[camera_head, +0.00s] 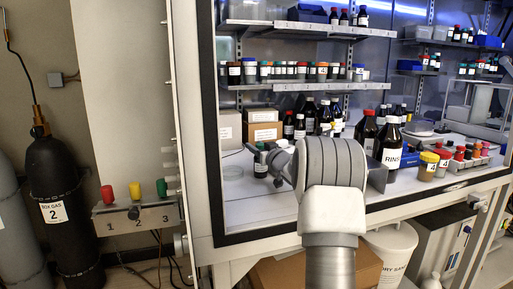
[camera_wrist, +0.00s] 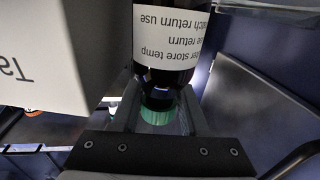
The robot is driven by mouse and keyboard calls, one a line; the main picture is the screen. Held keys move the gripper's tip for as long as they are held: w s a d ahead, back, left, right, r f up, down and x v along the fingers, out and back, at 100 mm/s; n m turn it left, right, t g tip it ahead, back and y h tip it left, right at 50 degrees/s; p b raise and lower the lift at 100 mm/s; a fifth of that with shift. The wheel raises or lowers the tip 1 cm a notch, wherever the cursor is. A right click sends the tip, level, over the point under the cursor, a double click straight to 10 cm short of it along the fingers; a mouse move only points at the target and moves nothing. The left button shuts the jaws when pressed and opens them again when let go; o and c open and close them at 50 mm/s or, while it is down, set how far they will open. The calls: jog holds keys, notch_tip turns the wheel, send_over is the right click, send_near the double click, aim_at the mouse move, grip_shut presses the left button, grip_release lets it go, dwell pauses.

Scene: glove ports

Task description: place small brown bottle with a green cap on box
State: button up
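A small brown bottle with a white label and a green cap (camera_wrist: 158,114) is between my gripper's fingers (camera_wrist: 160,98) in the wrist view, and they appear closed at its neck. In the head view a dark bottle with a green cap (camera_head: 261,161) stands out just left of my wrist, which hides most of my gripper. Two boxes are stacked behind it, a brown one with a white label (camera_head: 263,133) under another (camera_head: 262,115). A white box face with large print (camera_wrist: 50,55) fills the upper left of the wrist view.
A whitish box (camera_head: 229,129) stands left of the brown boxes. Tall dark bottles (camera_head: 389,145) and several coloured-cap jars (camera_head: 428,166) crowd the right of the bench. Shelves of bottles (camera_head: 290,83) hang above. The bench's front left (camera_head: 250,208) is clear.

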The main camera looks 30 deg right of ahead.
jog(key=o, duration=0.3)
jog(key=shift+f, duration=0.95)
jog(key=shift+o, duration=0.2)
jog(key=shift+d+r+p, duration=0.1)
jog(key=shift+r+p, duration=0.25)
jog(key=shift+r, duration=0.3)
jog(key=s, duration=0.5)
jog(key=s+p, duration=0.1)
jog(key=s, duration=0.1)
jog(key=shift+s+a+r, duration=0.2)
jog(key=shift+a+r, duration=0.05)
jog(key=shift+a, duration=0.1)
jog(key=shift+r, duration=0.1)
